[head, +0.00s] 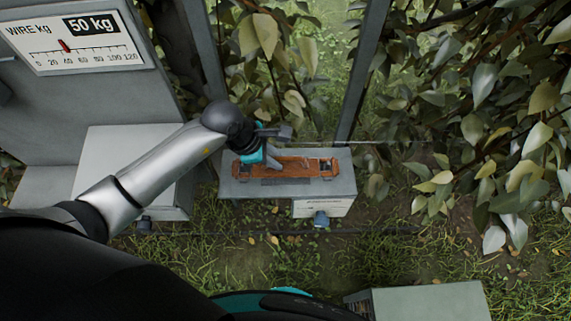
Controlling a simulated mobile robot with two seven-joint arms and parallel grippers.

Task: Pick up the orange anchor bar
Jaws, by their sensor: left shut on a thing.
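The orange anchor bar (300,168) is a long, flat, orange-brown piece with dark ends. It lies level, lengthwise left to right, at the top of a grey box (342,186). My left gripper (271,160) comes down from above and is shut on the bar, left of its middle. The fingers hide part of the bar, and I cannot tell whether it is lifted off the box. My right gripper is not in view.
A wire gauge panel (85,42) reading 50 kg stands at upper left above a grey cabinet (115,150). Grey posts (362,70) and leafy branches (480,90) stand behind and right. A thin wire runs right past the box. Another grey box (425,303) sits at lower right. Grass lies in front.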

